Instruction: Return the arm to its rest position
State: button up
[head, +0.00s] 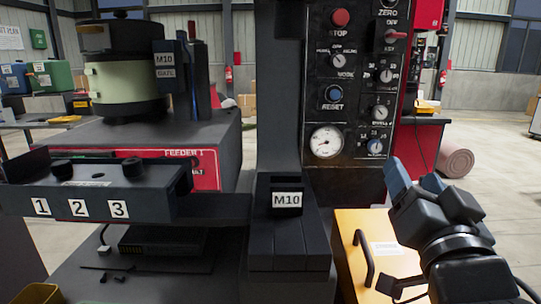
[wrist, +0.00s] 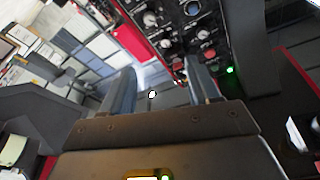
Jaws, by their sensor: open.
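My gripper (head: 413,180) is at the right of the head view, raised in front of the control panel (head: 352,85) and above a yellow box. Its two blue-grey fingers point up and to the left. In the wrist view my gripper (wrist: 165,85) shows its two fingers well apart, with nothing between them. The panel also shows beyond the fingers in the wrist view (wrist: 190,22), tilted. My gripper appears apart from everything around it.
A yellow box (head: 352,232) with a black handle stands below my gripper. A dark stand labelled M10 (head: 287,225) is left of it. A shelf numbered 1, 2, 3 (head: 90,208) and a bowl feeder (head: 122,80) are at left. Open floor (head: 490,135) lies at right.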

jog(key=s+d+f+n+g+y+p, duration=0.1)
jog(key=s+f+n+g+y, duration=0.15)
jog(key=s+f, duration=0.6)
jog(key=s+d+f+n+g+y+p, duration=0.15)
jog(key=s+f+n, duration=0.25)
jog(key=s+f, duration=0.5)
jog(key=s+a+f+g+h+p, duration=0.1)
jog(key=s+p, duration=0.1)
jog(key=s, duration=1.9)
jog(key=shift+s+m+g, duration=0.25)
jog(key=shift+m+g, duration=0.05)
jog(key=shift+m, duration=0.05)
